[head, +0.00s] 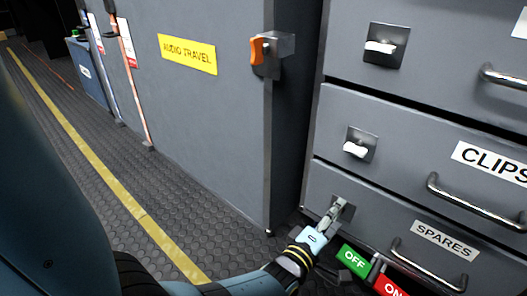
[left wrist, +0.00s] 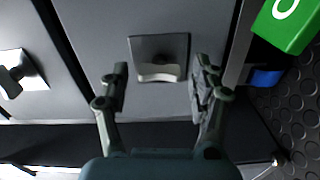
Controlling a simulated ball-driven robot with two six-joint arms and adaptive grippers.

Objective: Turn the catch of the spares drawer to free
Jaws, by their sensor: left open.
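The spares drawer (head: 396,232) is the lowest grey drawer in the head view, with a SPARES label and a bar handle. Its catch plate (head: 347,208) is at the upper left of its front, partly covered by my left gripper (head: 331,217). In the left wrist view the catch (left wrist: 160,73) shows as a pale knob on a dark square plate. My left gripper (left wrist: 162,76) is open, one finger on each side of the knob, with gaps visible on both sides. Depth of the fingertips against the knob is hard to judge. My right gripper is out of view.
The clips drawer (head: 400,150) above has its own white catch (head: 355,149). A green OFF block (head: 354,260) and a red ON block (head: 388,286) are below the spares drawer. A grey cabinet (head: 205,110) with an orange latch (head: 257,51) stands left, beside open ribbed floor.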

